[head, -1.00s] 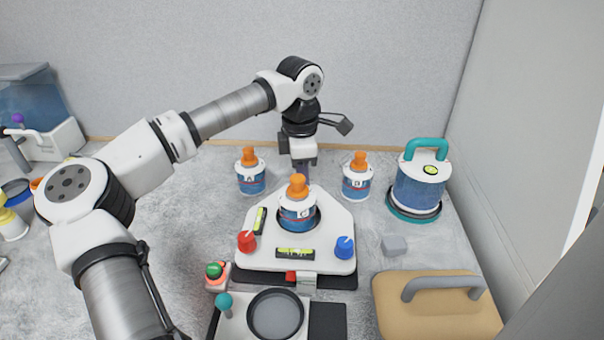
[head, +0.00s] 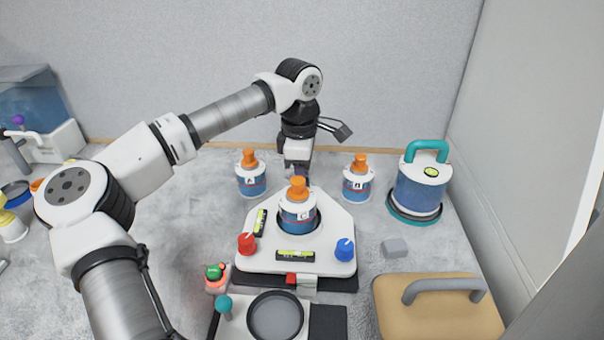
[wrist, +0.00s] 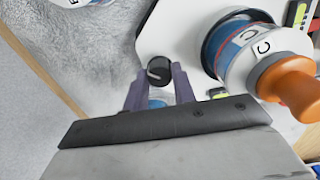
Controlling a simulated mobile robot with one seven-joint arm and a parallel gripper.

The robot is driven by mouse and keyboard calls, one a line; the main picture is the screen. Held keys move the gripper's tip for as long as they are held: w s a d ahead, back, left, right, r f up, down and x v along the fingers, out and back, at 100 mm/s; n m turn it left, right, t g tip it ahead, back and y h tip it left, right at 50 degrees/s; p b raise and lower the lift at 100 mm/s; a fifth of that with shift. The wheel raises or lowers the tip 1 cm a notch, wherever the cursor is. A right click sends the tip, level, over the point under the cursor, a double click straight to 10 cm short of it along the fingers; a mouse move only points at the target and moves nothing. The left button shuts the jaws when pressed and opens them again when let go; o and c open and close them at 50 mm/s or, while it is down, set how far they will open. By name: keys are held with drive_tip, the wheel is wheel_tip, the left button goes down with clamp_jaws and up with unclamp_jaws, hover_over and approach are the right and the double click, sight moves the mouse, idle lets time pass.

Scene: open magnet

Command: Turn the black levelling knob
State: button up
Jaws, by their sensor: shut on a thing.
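The black levelling knob (wrist: 159,69) shows in the wrist view as a short black cylinder with a pale mark on top, at the edge of the white levelling plate (wrist: 165,33). My gripper (wrist: 160,76) is shut on it, with one purple finger on each side. In the head view, my gripper (head: 302,173) points down at the back of the white plate (head: 330,262). There the black knob is hidden behind bottle C (head: 298,212) and my gripper.
The plate also carries a red knob (head: 247,243), a blue knob (head: 345,250) and bubble levels (head: 295,256). Bottle A (head: 251,178) and bottle D (head: 357,183) stand on either side of my gripper. A blue canister with a teal handle (head: 418,190) is at right.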

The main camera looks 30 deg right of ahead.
drive_tip(key=o, duration=1)
drive_tip(key=shift+r, duration=0.1)
wheel_tip(320, 180, up, 14)
drive_tip(key=b, duration=0.1)
drive_tip(key=shift+a+b, duration=0.15)
drive_tip(key=shift+b, duration=0.15)
drive_tip(key=shift+w+f, duration=0.1)
drive_tip(key=shift+f, duration=0.1)
